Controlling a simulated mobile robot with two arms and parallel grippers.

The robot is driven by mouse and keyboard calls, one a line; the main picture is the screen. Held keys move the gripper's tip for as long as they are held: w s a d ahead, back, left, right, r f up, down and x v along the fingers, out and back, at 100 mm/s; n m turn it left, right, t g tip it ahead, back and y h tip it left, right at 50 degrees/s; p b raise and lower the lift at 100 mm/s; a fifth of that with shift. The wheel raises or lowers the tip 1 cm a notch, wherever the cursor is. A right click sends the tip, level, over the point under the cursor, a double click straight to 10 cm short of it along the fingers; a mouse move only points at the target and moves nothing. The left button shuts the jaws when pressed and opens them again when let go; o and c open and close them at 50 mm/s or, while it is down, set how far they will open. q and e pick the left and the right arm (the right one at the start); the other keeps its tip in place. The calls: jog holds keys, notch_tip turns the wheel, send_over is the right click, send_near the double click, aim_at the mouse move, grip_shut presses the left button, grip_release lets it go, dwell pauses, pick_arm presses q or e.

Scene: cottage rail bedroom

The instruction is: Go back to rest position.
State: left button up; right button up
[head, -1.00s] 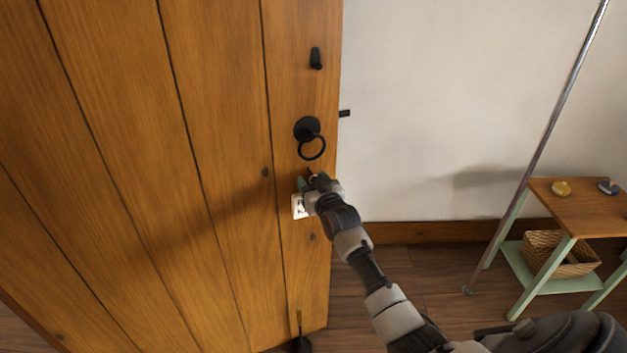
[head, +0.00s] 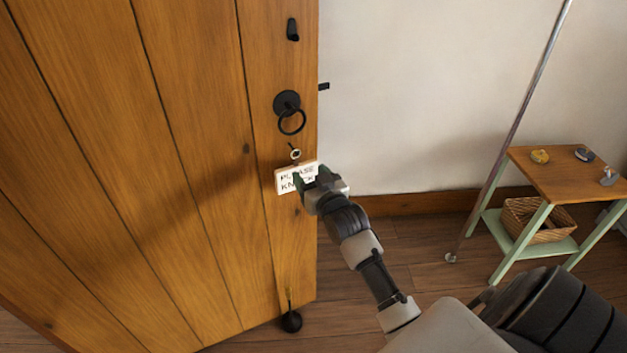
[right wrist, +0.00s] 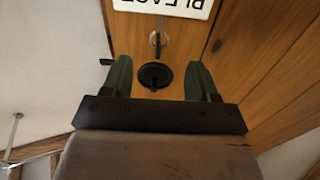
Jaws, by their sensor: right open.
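My right gripper (head: 312,182) is in front of the wooden door and open, with its dark green fingers toward the door. It covers the right part of a white sign (head: 286,184) reading "PLEASE KNOCK", which hangs on the door below a small ring hook (head: 295,154). In the right wrist view my right gripper (right wrist: 158,80) has its two fingers apart with nothing held between them. The sign (right wrist: 170,6) shows at the top edge there, beyond the fingertips. I cannot tell whether a finger touches the sign. My left gripper is not in view.
The plank door (head: 190,150) fills the left, with a black ring handle (head: 289,112) and a black stop (head: 291,321) at its foot. A small table (head: 565,175) with a wicker basket (head: 538,219) and a metal pole (head: 510,150) stand right. Floor between is clear.

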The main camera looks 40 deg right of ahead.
jog(key=s+a+f+n+g+y, duration=0.1)
jog(key=s+a+f+g, duration=0.3)
jog(key=f, duration=0.8)
jog(key=s+a+f+g+y, duration=0.15)
jog(key=s+f, duration=0.45)
jog(key=f, duration=0.6)
jog(key=s+a+f+n+g, duration=0.1)
jog(key=s+a+f+g, duration=0.15)
jog(key=s+f, duration=0.65)
jog(key=s+a+f+g, duration=0.1)
jog(key=s+f+g, duration=0.2)
jog(key=s+f, duration=0.3)
jog(key=s+a+f+n+g, duration=0.1)
jog(key=s+a+f+g, duration=0.1)
jog(key=s+f, duration=0.5)
jog(key=s+a+f+n+g, duration=0.1)
jog(key=s+f, duration=0.5)
jog(key=s, duration=1)
jog(key=a+g, duration=0.1)
jog(key=g, duration=0.1)
jog(key=shift+s+f+g+y, duration=0.35)
jog(key=shift+g, duration=0.05)
